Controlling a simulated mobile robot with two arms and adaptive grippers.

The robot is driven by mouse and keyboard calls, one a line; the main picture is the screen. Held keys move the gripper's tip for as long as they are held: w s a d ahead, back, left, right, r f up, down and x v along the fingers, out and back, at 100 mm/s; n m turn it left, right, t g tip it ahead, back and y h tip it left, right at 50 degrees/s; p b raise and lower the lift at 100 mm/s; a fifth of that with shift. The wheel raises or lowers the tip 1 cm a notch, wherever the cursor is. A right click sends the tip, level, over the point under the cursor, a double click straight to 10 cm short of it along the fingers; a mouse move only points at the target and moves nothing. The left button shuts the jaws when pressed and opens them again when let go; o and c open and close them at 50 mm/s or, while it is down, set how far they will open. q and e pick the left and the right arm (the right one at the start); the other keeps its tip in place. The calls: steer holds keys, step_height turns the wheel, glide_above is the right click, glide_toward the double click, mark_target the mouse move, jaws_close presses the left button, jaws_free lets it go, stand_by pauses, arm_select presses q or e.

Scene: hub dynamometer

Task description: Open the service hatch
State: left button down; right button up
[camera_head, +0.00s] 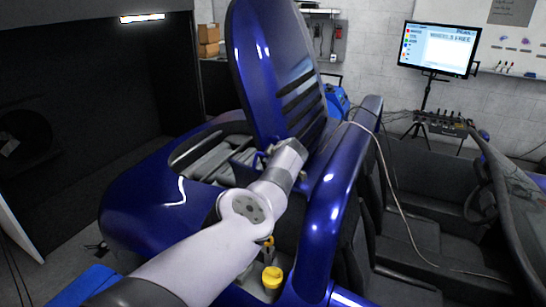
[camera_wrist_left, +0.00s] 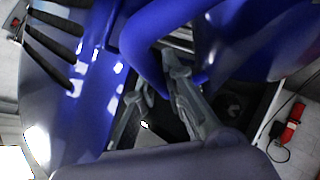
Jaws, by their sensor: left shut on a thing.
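The service hatch (camera_head: 275,75) is a glossy dark blue panel with several dark slots. It stands raised and steeply tilted above the rear of the blue car, and the engine bay (camera_head: 215,155) beneath it is uncovered. My left gripper (camera_head: 262,157) is at the hatch's lower edge, partly hidden by my wrist. In the left wrist view the slotted hatch (camera_wrist_left: 85,75) fills the left side. The gripper's two grey fingers (camera_wrist_left: 152,80) close around a blue part by the hatch; the exact contact is hard to see. My right gripper is not in view.
A thick blue roll bar (camera_head: 335,185) stands close to the right of my wrist. A yellow cap (camera_head: 272,277) sits below my forearm. A pale cable (camera_head: 395,195) hangs over the cabin. A monitor (camera_head: 438,48) stands at the back right.

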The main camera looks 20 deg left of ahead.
arm_select(q)
steer(key=shift+w, duration=0.1)
stand_by(0.4)
steer(key=c, duration=1.7)
jaws_free()
steer(key=shift+o, duration=0.2)
